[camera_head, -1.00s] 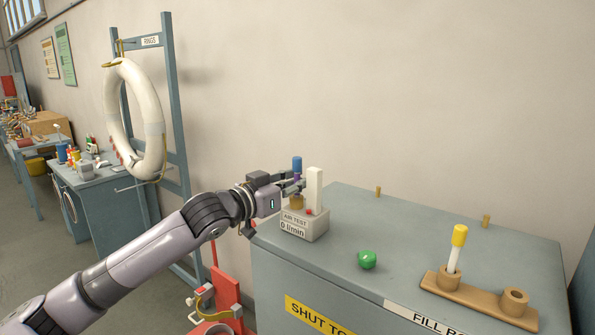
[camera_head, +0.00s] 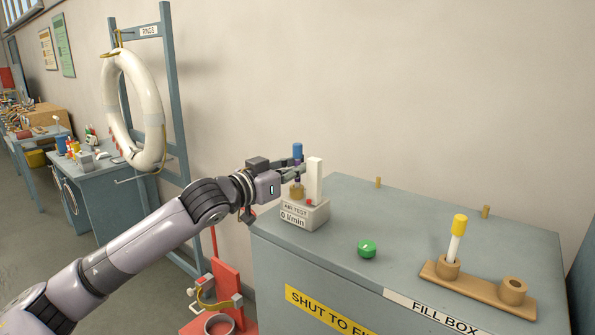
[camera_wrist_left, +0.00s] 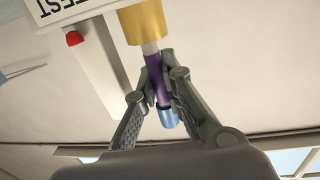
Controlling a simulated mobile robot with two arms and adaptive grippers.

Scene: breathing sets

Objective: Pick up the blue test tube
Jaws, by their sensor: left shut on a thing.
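The blue test tube (camera_head: 297,151) stands upright at the air tester (camera_head: 304,214), its blue cap on top. In the left wrist view its blue cap (camera_wrist_left: 168,117) sticks out past the fingers, with a purple stretch between them and a pale stretch beyond. My left gripper (camera_head: 297,170) is shut on the tube's purple part, below the cap. The tube's pale end meets the tester's brass-coloured socket (camera_wrist_left: 143,22); I cannot tell how deep it sits. My right gripper is not in view.
A white post (camera_head: 314,180) and a red button stand on the tester close to my fingers. The grey fill box (camera_head: 400,220) carries a green knob (camera_head: 367,249) and a wooden rack (camera_head: 480,289) with a yellow-capped tube (camera_head: 457,238). A wall is behind.

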